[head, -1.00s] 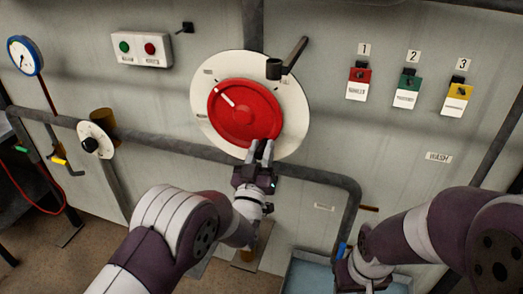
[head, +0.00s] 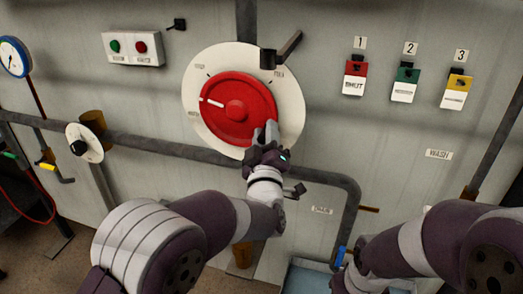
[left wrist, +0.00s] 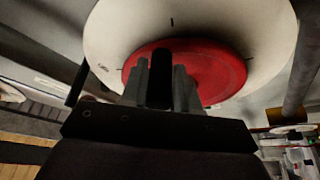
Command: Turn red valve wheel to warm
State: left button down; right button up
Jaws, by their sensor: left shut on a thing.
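The red valve wheel (head: 226,122) sits on a round white dial plate (head: 292,112) on the grey wall panel. The dial labels are too small to read surely. My left gripper (head: 269,132) is shut on the wheel's rim at its lower right. In the left wrist view, the fingers (left wrist: 160,82) reach onto the red wheel (left wrist: 222,72); the contact itself is partly hidden. My right arm shows at lower right, but its gripper is out of view.
A small knob dial (head: 80,147) is left; a box with green and red buttons (head: 128,63) is upper left. Three coloured numbered switches (head: 408,78) are right.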

aim_at(264, 106)
pick_arm(q)
notch_tip(264, 106, up, 2)
jog(key=n+y+b, duration=0.1)
jog(key=n, duration=0.2)
jog(key=shift+d+r+g, duration=0.15)
jog(key=shift+g, duration=0.15)
jog(key=shift+r+n+g+y+b, duration=0.5)
jog(key=shift+r+n, duration=0.75)
jog(key=shift+n, duration=0.65)
jog(key=c, duration=0.9)
grip_release()
jog(key=shift+f, duration=0.1)
jog(key=shift+s, duration=0.3)
jog(key=s+b, duration=0.1)
jog(key=s, duration=0.3)
jog(key=s+f+b, duration=0.1)
jog(key=s, duration=0.3)
jog(key=s+b, duration=0.1)
jog(key=s, duration=0.3)
jog(key=shift+d+f, duration=0.25)
